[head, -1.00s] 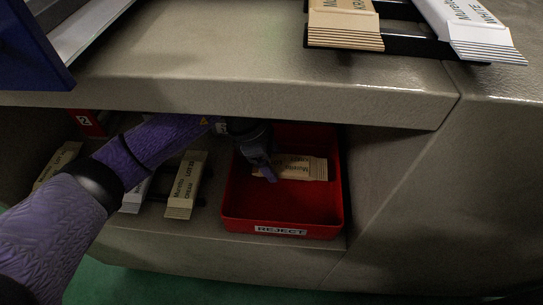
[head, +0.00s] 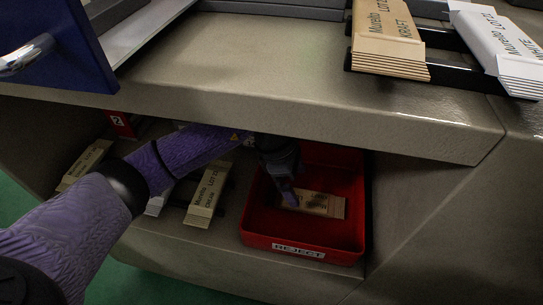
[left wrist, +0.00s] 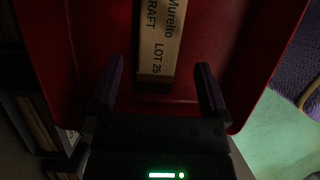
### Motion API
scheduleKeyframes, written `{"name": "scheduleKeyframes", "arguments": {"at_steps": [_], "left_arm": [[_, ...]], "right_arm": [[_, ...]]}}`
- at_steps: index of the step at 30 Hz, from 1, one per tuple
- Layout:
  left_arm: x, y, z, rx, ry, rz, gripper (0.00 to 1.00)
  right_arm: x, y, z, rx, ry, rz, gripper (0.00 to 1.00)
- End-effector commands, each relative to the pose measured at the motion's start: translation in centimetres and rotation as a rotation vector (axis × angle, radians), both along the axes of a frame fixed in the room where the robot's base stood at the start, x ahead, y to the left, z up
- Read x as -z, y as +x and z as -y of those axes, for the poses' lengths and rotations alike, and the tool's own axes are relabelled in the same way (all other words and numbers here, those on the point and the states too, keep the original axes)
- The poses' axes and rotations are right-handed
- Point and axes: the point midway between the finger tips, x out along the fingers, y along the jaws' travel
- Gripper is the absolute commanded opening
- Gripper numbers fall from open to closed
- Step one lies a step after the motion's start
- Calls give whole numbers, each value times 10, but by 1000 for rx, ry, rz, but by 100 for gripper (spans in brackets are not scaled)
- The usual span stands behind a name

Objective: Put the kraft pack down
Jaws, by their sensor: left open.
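The kraft pack (head: 322,205) lies flat in the red reject bin (head: 304,254) on the lower shelf. In the left wrist view the kraft pack (left wrist: 160,40) shows its printed label, and its near end lies between the two spread fingers. My left gripper (head: 289,197) reaches into the bin from the left, at the pack's left end. In the left wrist view my left gripper (left wrist: 160,88) is open, with a gap on each side of the pack. My right gripper is not in view.
The counter (head: 300,75) overhangs the shelf. Another kraft pack (head: 388,35) and a white pack (head: 497,45) rest on black rails above. A blue panel (head: 60,50) is at upper left.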

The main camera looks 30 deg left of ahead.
Motion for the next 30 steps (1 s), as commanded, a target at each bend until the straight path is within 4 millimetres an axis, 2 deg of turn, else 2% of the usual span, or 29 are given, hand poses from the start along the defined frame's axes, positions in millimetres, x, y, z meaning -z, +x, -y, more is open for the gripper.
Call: {"name": "scheduleKeyframes", "arguments": {"at_steps": [2, 5, 6, 8, 9, 10, 15, 18, 24, 30], "left_arm": [[-5, 0, 0, 1, -1, 2, 100], [-20, 0, 0, 0, 0, 6, 100], [-38, -1, -6, -3, 1, 10, 100], [-59, -3, -13, -3, 2, 13, 100], [-45, -7, -29, -6, 6, 1, 100], [-43, -10, -38, -6, 6, -1, 100], [-39, -22, -85, -5, 5, -2, 100], [-38, -28, -106, -5, 3, -3, 100], [-39, -33, -126, -1, 1, -2, 100], [-40, -33, -127, 1, -1, 1, 100]], "right_arm": [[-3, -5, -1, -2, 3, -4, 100], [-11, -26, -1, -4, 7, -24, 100], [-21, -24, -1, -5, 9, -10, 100], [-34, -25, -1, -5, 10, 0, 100], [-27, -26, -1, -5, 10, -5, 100], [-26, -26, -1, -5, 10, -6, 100], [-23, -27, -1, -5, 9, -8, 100], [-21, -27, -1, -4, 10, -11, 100], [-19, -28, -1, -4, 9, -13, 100], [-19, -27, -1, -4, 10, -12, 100]]}}
